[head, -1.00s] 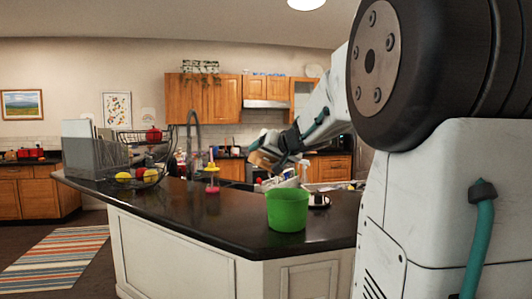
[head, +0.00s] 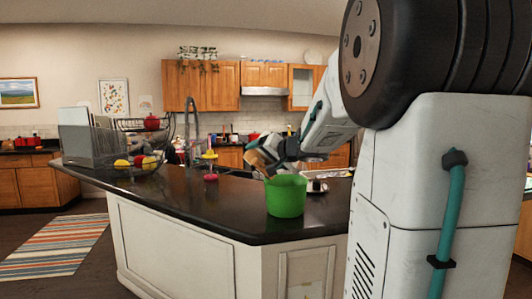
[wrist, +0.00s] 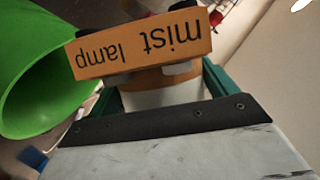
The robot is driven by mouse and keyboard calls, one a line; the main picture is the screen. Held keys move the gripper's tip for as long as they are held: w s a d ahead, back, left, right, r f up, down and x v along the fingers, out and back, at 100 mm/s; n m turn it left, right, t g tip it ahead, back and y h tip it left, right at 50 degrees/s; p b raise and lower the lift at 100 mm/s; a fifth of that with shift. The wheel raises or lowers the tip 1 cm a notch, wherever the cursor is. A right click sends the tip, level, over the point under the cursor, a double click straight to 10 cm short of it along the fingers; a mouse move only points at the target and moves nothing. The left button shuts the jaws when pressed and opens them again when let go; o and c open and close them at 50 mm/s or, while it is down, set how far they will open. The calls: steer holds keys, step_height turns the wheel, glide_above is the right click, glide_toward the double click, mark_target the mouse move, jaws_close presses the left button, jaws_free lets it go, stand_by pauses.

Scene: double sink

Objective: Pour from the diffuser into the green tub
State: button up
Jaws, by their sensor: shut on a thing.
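The green tub (head: 286,198) stands upright and open on the dark counter, near its front edge. In the wrist view its mouth (wrist: 42,88) opens at the left, beside the diffuser. The diffuser (wrist: 140,48) has an orange-brown band marked "mist lamp", upside down in that view, and a pale body. My gripper (wrist: 160,88) is shut on the pale body, with a teal finger on each side. In the head view my gripper (head: 272,156) holds the tilted diffuser (head: 257,160) just above the tub's rim, toward its left. I see no contents leaving it.
A cup on a saucer (head: 317,187) stands right of the tub. A pink-and-yellow item (head: 210,168), a wire fruit basket (head: 140,165) and a grey rack (head: 90,140) stand left. The front counter between tub and basket is clear.

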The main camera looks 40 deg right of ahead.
steer(key=shift+f+m+t, duration=0.4)
steer(key=shift+f+m, duration=0.25)
steer(key=shift+m, duration=0.15)
steer(key=shift+f+m+y, duration=0.2)
steer(key=shift+m+y, duration=0.3)
steer(key=m, duration=0.1)
steer(key=m+t, duration=0.1)
steer(key=shift+s+d+f+m+t, duration=0.15)
steer(key=shift+d+f+m+t, duration=0.15)
steer(key=shift+d+m, duration=0.1)
steer(key=shift+s+d+r+m+t+y, duration=0.15)
steer(key=shift+r+m+t, duration=0.15)
steer(key=shift+m, duration=0.2)
steer(key=shift+d+r+m+t+y, duration=0.15)
steer(key=shift+r+m+t, duration=0.1)
steer(key=shift+m, duration=0.25)
steer(key=shift+s+d+r+m+t, duration=0.15)
steer(key=shift+d+r+m+t, duration=0.2)
steer(key=shift+m, duration=0.3)
steer(key=shift+s+d+r+m+t, duration=0.1)
steer(key=shift+d+r+m+t, duration=0.25)
steer(key=shift+m, duration=0.3)
steer(key=shift+s+d+r+m, duration=0.25)
steer(key=shift+d+r+m, duration=0.2)
steer(key=shift+m, duration=0.65)
steer(key=shift+s+d+r+m+t, duration=0.15)
steer(key=shift+s+d+m+t, duration=0.15)
steer(key=shift+m, duration=0.3)
